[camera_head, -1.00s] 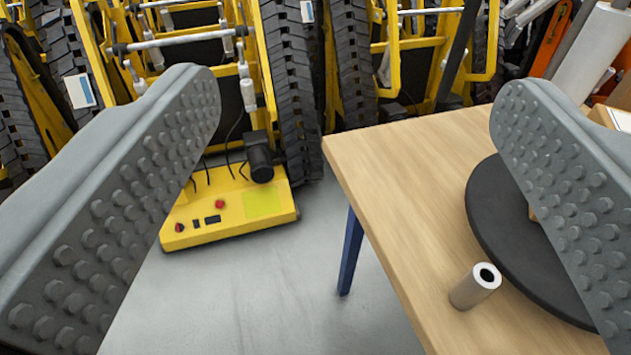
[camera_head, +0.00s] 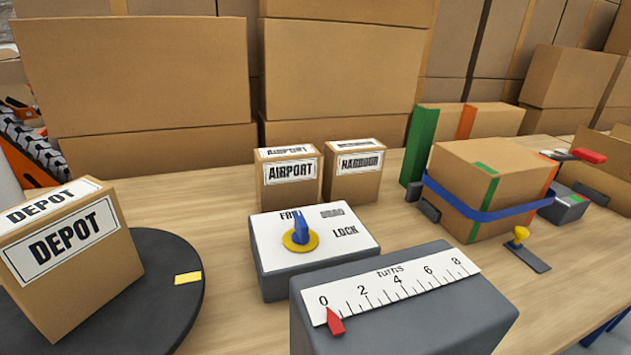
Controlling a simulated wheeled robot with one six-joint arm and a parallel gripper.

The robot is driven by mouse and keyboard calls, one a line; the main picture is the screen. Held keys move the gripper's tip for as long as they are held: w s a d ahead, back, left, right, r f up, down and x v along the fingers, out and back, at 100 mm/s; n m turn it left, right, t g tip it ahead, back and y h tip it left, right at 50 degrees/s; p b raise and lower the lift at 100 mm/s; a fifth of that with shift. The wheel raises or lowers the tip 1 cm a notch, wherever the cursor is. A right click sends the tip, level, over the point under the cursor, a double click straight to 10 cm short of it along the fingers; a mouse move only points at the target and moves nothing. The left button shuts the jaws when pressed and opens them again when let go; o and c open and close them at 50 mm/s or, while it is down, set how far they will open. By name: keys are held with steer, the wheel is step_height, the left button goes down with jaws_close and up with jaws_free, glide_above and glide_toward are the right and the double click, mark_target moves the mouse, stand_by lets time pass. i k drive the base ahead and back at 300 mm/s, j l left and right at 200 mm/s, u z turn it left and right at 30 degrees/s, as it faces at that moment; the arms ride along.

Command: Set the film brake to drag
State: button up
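The film brake looks to be the grey box with a white top plate (camera_head: 340,250), in the middle of the table. The plate carries the words FREE, a small blurred word that looks like DRAG, and LOCK. A blue knob (camera_head: 300,230) on a yellow disc (camera_head: 291,243) stands on it. The knob overlaps the word FREE and seems to point to it, not to the blurred word or LOCK. My gripper is not in this view.
A grey turns gauge (camera_head: 420,315) with a red pointer at 0 stands in front. A DEPOT carton (camera_head: 75,245) sits on a black turntable (camera_head: 165,320) at left. AIRPORT (camera_head: 290,190) and HARBOUR (camera_head: 355,180) cartons stand behind. A blue-strapped carton (camera_head: 455,172) stands right.

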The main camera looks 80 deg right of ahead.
mark_target(301, 235)
steer(key=z, duration=1.8)
